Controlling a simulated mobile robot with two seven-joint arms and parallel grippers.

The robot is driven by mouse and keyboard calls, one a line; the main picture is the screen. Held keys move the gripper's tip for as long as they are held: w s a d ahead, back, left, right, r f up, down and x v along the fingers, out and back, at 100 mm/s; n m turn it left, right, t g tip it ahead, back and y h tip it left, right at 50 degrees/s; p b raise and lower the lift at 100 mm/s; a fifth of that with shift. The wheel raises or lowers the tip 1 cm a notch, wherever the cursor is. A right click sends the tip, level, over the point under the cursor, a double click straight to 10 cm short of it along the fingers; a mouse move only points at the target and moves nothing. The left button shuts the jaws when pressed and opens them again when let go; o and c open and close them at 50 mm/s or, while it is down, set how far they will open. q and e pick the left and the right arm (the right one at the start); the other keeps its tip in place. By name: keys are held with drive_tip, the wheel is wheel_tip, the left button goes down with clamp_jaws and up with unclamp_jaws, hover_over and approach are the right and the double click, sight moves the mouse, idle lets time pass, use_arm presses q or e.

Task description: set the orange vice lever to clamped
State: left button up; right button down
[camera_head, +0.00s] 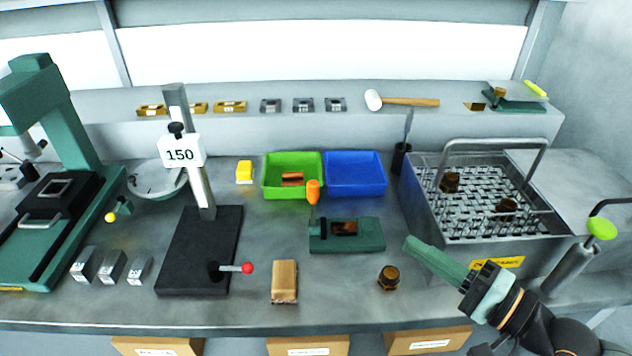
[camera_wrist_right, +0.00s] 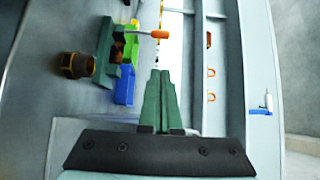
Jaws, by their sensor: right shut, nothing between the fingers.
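The green vice (camera_head: 372,236) sits on the bench, mid-right, with a brown block in its jaws. Its lever, with an orange handle (camera_head: 313,192), stands up at the vice's left end. The orange handle also shows in the right wrist view (camera_wrist_right: 158,34), beyond the fingertips. My right gripper (camera_head: 410,243) is shut and empty, its green fingers pointing left toward the vice. It is to the right of the vice and apart from it and the lever. In the right wrist view my fingers (camera_wrist_right: 160,74) are together. My left gripper is not in view.
A brass fitting (camera_head: 389,277) stands in front of the vice, and a brown-topped block (camera_head: 284,281) lies to its left. Green (camera_head: 268,186) and blue (camera_head: 355,175) bins are behind. A mesh-bottomed basin (camera_head: 424,215) is to the right. A stand with a black base (camera_head: 190,270) is left.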

idle(0.3)
drive_tip(key=p, duration=0.4)
approach(313, 208)
drive_tip(key=w+a+r, duration=0.1)
drive_tip(key=w, duration=0.2)
drive_tip(key=w+a+r, duration=0.1)
drive_tip(key=w+a, duration=0.1)
drive_tip(key=w+a+r, duration=0.1)
drive_tip(key=w, duration=0.2)
drive_tip(key=shift+w+a+r, duration=0.2)
drive_tip(key=shift+w+r, duration=0.1)
drive_tip(key=shift+r, duration=0.05)
